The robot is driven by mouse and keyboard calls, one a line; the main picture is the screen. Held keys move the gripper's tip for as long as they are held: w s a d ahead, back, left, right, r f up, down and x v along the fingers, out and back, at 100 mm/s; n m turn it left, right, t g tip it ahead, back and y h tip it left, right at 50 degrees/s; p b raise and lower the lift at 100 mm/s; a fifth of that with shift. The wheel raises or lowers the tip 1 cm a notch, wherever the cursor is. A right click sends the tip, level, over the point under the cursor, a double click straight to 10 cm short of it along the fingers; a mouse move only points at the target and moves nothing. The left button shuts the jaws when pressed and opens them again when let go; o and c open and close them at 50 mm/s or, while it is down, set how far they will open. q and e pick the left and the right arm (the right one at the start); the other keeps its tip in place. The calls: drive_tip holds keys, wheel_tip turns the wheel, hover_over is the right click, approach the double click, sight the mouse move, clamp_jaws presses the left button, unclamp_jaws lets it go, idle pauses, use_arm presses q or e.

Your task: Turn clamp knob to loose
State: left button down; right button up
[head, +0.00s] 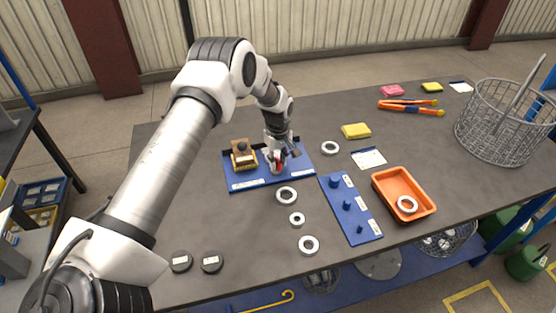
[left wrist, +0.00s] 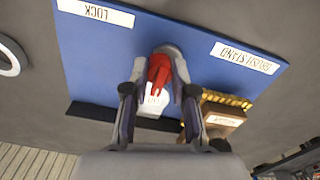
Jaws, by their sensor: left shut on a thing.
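The red clamp knob (left wrist: 158,72) stands on a blue board (left wrist: 115,58) whose visible labels read LOCK and, apparently, BRUSH STAND. My left gripper (left wrist: 167,60) is shut around the knob, with one finger on each side. A white block or plate (left wrist: 154,102) with small, unreadable marks lies beside the knob between the fingers. In the head view my left gripper (head: 277,163) points down onto the board (head: 240,182), and a bit of red shows at its tips. The knob's turn position is hard to tell. My right gripper is not in view.
A wooden brush (head: 243,153) with yellow bristles stands close beside the gripper. Grey rings (head: 287,195) lie in front, near a blue peg board (head: 352,210). An orange tray (head: 385,184) and a wire basket (head: 490,135) stand to the right.

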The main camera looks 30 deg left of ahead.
sight(278, 160)
use_arm(q)
drive_tip(key=shift+s+f, duration=0.15)
drive_tip(key=shift+f, duration=0.05)
idle(0.3)
drive_tip(key=c, duration=1.2)
unclamp_jaws()
drive_tip(key=shift+o, duration=1.3)
drive_tip(key=shift+r, duration=0.1)
wheel_tip(278, 160, up, 12)
drive_tip(key=shift+w, duration=0.2)
drive_tip(key=shift+a, duration=0.1)
